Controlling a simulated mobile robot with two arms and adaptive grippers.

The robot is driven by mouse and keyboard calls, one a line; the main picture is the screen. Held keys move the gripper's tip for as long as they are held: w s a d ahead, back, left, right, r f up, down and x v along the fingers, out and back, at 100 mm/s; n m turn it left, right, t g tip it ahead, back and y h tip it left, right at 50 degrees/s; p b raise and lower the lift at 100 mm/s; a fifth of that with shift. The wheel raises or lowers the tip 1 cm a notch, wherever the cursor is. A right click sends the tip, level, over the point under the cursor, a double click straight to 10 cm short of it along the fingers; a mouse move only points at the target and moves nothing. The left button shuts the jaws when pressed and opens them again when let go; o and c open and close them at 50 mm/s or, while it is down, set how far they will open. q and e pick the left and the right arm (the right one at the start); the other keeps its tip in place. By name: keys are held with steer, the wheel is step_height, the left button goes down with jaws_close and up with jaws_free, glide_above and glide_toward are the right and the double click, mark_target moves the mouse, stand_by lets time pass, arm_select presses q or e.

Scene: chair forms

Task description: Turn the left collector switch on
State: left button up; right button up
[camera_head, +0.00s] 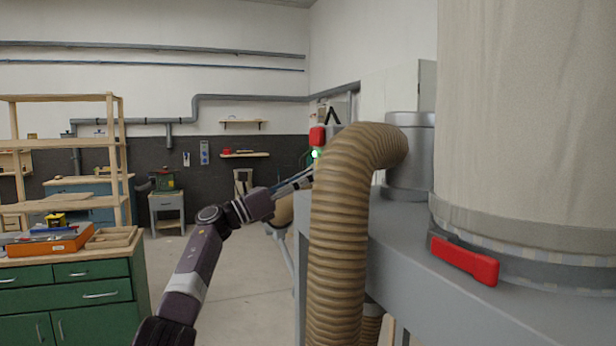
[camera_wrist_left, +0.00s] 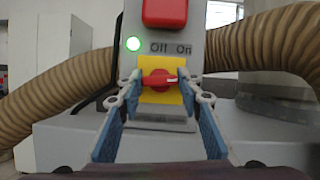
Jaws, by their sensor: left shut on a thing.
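The collector switch is a red rotary knob (camera_wrist_left: 158,80) on a yellow plate (camera_wrist_left: 160,66), below the labels "Off" and "On" on a grey control box (camera_wrist_left: 207,15). Its red bar lies roughly level. A green lamp (camera_wrist_left: 134,44) is lit beside "Off", under a big red button (camera_wrist_left: 165,12). The red button also shows in the head view (camera_head: 317,136). My left gripper (camera_wrist_left: 160,82) has its fingers on both sides of the knob, shut on it. In the head view the left gripper (camera_head: 303,177) reaches to the box, with its tips partly behind the hose. My right gripper is not in view.
A thick ribbed hose (camera_head: 338,220) hangs close right of my left arm. A grey collector body (camera_head: 480,298) with a red latch (camera_head: 465,261) and a pale filter bag fills the right. A green cabinet (camera_head: 75,296) and a wooden shelf (camera_head: 112,160) stand left. Floor between is clear.

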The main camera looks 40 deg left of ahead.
arm_select(q)
steer(key=shift+m+h+p, duration=0.3)
steer(key=shift+m+h, duration=0.1)
steer(key=shift+m, duration=0.5)
steer(key=shift+f+m+g, duration=0.15)
steer(key=shift+m+g, duration=0.15)
steer(key=o, duration=1.2)
steer(key=shift+c, duration=0.2)
steer(key=v, duration=1.2)
steer(key=shift+w+f, duration=0.1)
steer(key=shift+w, duration=0.05)
